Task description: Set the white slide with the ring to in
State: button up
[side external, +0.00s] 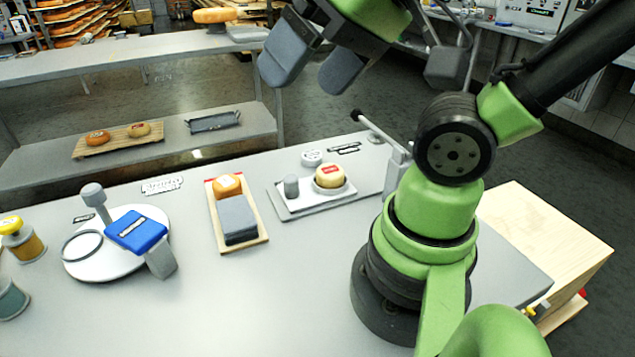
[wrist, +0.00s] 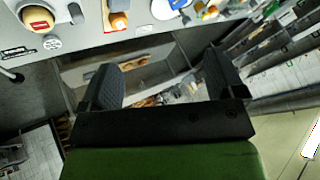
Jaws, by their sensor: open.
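A white round plate (side external: 115,265) lies at the left of the counter, with a dark-edged ring (side external: 83,246) at its left side. A blue block (side external: 136,231) sits over the plate on a grey support, and a grey knob (side external: 93,194) stands behind it. I cannot tell which part is the slide or where its in position lies. Part of the plate also shows at the top of the wrist view (wrist: 160,10). My gripper (side external: 306,84) is open and empty, high above the counter's back edge, far from the plate. Its two fingers also show in the wrist view (wrist: 160,78).
A wooden board (side external: 262,240) holds an orange cheese and a grey block. A grey tray (side external: 290,212) holds a pale cheese and a grey cylinder. Yellow-topped and teal jars (side external: 22,240) stand far left. The front counter is clear.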

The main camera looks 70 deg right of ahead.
dwell(0.3)
jog(key=shift+w, duration=0.2)
jog(key=c, duration=0.6)
jog(key=shift+o, duration=0.2)
jog(key=m+g+h, duration=0.2)
jog(key=m+g, duration=0.5)
jog(key=m, duration=0.5)
send_over(290, 177)
notch_tip(290, 177, down, 19)
jog(key=shift+f, duration=0.1)
notch_tip(290, 177, down, 10)
jog(key=shift+f, duration=0.1)
